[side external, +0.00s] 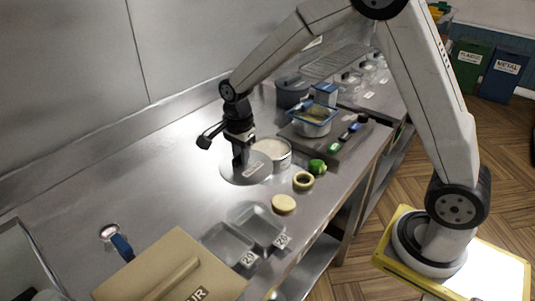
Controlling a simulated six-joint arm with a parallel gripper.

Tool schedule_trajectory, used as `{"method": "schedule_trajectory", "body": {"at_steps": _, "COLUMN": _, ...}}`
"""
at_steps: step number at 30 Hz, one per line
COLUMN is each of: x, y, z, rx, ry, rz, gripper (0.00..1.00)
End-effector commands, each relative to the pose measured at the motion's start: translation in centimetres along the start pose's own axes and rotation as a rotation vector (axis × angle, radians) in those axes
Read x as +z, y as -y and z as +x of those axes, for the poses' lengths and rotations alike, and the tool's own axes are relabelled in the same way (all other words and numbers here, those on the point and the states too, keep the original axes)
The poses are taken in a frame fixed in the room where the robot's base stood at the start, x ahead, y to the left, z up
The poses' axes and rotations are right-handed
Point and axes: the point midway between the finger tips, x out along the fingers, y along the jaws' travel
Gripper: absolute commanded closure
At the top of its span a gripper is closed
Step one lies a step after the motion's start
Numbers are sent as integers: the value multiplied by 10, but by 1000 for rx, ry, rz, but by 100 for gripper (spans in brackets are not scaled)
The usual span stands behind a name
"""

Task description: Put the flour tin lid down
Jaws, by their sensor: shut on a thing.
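The flour tin lid (258,177) is a flat, round grey disc with a small pale label. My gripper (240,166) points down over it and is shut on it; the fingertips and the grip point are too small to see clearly. The lid looks level and low over the steel counter. I cannot tell whether it touches the counter. The open round tin (284,161) with pale contents stands just behind and right of the lid, partly overlapped by it in the view.
A yellow disc (283,204), a yellow ring (303,181) and a green item (317,166) lie to the right. Two metal trays (222,238) and a beige box (165,270) are in front. A blue-rimmed container (314,119) stands behind. The counter (150,180) left is mostly clear.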

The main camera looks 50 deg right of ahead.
Motion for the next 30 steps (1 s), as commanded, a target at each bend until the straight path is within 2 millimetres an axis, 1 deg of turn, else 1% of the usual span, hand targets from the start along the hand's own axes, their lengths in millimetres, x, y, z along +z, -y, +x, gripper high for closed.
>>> {"method": "schedule_trajectory", "body": {"at_steps": 1, "x": 0, "y": 4, "z": 7, "rx": 4, "ry": 0, "rz": 0, "gripper": 100}}
{"method": "schedule_trajectory", "body": {"at_steps": 4, "x": 0, "y": 12, "z": 18, "rx": 4, "ry": 0, "rz": 0, "gripper": 100}}
{"method": "schedule_trajectory", "body": {"at_steps": 12, "x": 1, "y": 34, "z": 42, "rx": 2, "ry": 0, "rz": 0, "gripper": 100}}
{"method": "schedule_trajectory", "body": {"at_steps": 16, "x": 1, "y": 38, "z": 48, "rx": 2, "ry": 0, "rz": 0, "gripper": 100}}
{"method": "schedule_trajectory", "body": {"at_steps": 25, "x": 1, "y": 41, "z": 51, "rx": 1, "ry": 0, "rz": 0, "gripper": 100}}
{"method": "schedule_trajectory", "body": {"at_steps": 29, "x": 2, "y": 45, "z": 58, "rx": 3, "ry": 0, "rz": 0, "gripper": 100}}
{"method": "schedule_trajectory", "body": {"at_steps": 30, "x": 2, "y": 44, "z": 64, "rx": 4, "ry": 0, "rz": 0, "gripper": 100}}
